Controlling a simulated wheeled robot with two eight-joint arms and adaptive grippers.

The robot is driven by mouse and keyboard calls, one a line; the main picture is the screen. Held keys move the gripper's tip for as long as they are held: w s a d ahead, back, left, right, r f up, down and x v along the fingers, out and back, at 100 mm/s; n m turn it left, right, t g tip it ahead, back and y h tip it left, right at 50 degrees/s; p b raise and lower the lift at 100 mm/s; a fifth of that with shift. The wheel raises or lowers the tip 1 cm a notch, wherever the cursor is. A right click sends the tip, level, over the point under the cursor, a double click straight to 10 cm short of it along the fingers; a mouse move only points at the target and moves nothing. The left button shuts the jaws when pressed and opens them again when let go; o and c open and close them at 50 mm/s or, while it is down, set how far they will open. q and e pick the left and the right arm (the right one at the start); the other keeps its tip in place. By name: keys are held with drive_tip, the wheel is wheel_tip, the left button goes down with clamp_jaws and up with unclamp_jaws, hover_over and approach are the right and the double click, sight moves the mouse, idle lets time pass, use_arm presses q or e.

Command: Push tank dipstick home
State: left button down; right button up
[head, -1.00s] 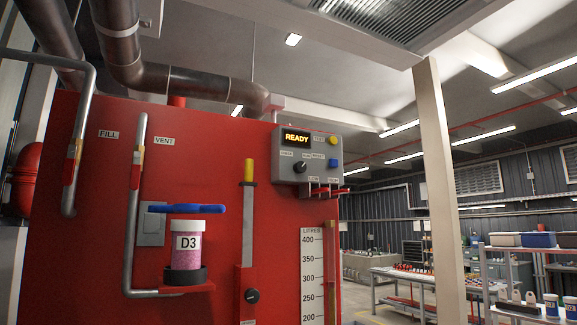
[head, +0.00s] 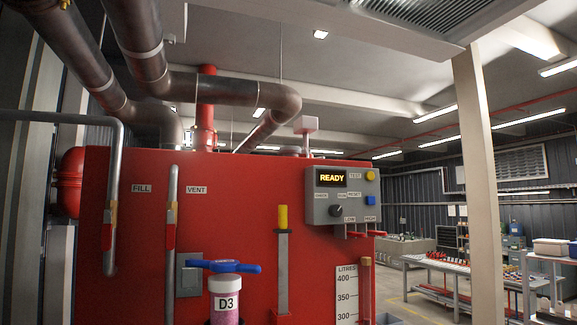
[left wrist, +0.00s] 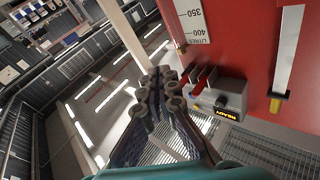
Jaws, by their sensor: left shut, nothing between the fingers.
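The likely dipstick, a flat grey metal strip with a yellow grip (head: 283,217), stands upright against the red tank front (head: 140,245). Its lower end is at the bottom of the head view, so how deep it sits cannot be told. In the left wrist view, turned over, its yellow grip (left wrist: 276,102) shows at the right. My left gripper (left wrist: 160,78) shows only in the left wrist view. Its fingers are together and empty, apart from the strip, with the control box between them in the picture. My right gripper is not in view.
The grey control box (head: 342,197) reads READY and has red levers below it. A litre scale (head: 347,292) is to the right. Pipes run above the tank; a post (head: 475,180) stands right.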

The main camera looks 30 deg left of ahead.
use_arm(q)
drive_tip(key=a+r+n+g+y+p, duration=0.1)
drive_tip(key=a+r+n+y+p, duration=0.2)
drive_tip(key=r, duration=0.6)
drive_tip(key=a+r+n+g+y+p, duration=0.1)
drive_tip(key=a+r+n+y+p, duration=0.2)
drive_tip(key=a+r+y, duration=0.2)
drive_tip(key=a+r+n+g+y+p, duration=0.1)
drive_tip(key=a+r+n+y+p, duration=0.2)
drive_tip(key=r+y, duration=0.5)
wheel_tip(320, 180, up, 6)
drive_tip(key=shift+s+a+f, duration=0.2)
drive_tip(key=shift+s+a, duration=0.1)
drive_tip(key=shift+a, duration=0.45)
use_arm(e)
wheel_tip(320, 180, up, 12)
use_arm(q)
drive_tip(key=shift+w+r, duration=0.1)
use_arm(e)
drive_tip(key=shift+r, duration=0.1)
use_arm(q)
drive_tip(key=w+a+r+p, duration=0.1)
drive_tip(key=w+a+p, duration=0.2)
drive_tip(key=w+a, duration=0.3)
drive_tip(key=shift+a+p, duration=0.4)
drive_tip(key=shift+a, duration=0.1)
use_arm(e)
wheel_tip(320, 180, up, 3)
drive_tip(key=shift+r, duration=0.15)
